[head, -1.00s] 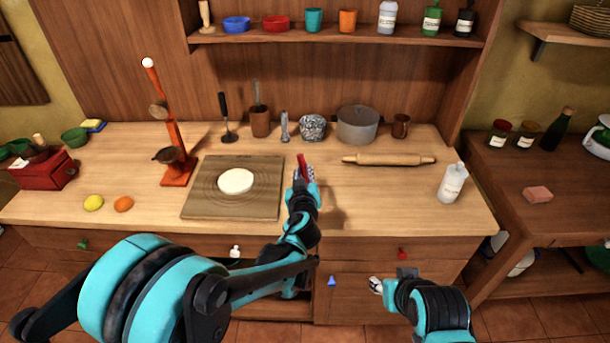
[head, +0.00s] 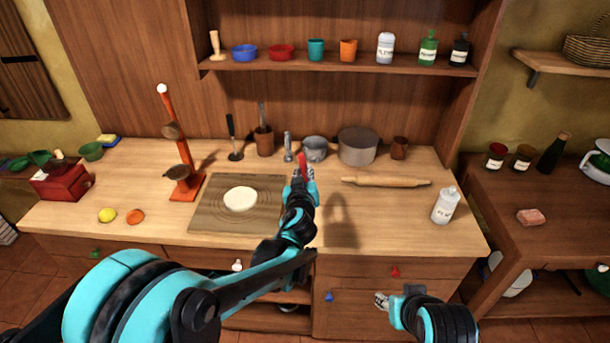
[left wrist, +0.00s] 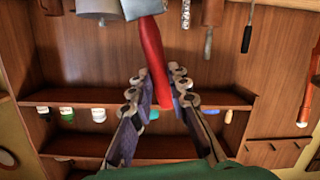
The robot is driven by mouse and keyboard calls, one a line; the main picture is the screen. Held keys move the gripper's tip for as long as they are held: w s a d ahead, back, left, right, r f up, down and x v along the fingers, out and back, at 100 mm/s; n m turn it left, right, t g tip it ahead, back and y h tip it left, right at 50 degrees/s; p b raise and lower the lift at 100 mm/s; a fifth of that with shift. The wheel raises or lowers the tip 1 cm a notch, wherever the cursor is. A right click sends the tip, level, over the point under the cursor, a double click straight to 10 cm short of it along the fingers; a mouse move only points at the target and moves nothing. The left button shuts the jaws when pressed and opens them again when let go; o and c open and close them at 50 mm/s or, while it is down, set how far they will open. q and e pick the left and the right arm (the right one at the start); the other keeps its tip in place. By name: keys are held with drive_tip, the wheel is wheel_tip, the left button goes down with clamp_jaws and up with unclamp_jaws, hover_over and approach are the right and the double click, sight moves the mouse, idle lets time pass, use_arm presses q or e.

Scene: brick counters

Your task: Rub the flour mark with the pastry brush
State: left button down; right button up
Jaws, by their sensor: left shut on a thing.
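My left gripper (head: 303,176) is shut on a red-handled tool, which I take for the pastry brush (head: 303,162). Its red handle (left wrist: 153,60) runs between the two fingers in the left wrist view; I cannot make out bristles. The gripper is above the counter, right of the wooden board (head: 207,217), with its shadow on the counter to the right. A white round patch (head: 240,199) lies on the board, apart from the gripper; I cannot tell whether it is the flour mark or dough. My right gripper (head: 381,301) is low in front of the drawers, its fingers too small to judge.
A rolling pin (head: 386,182) and a white bottle (head: 445,206) are to the right. An orange stand (head: 180,170) is left of the board.

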idle(0.4)
use_arm(q)
drive_tip(key=shift+w+f+m, duration=0.25)
drive_tip(key=shift+w+f, duration=0.05)
drive_tip(key=shift+w, duration=0.35)
drive_tip(key=shift+w+f+m, duration=0.25)
drive_tip(key=shift+w, duration=0.4)
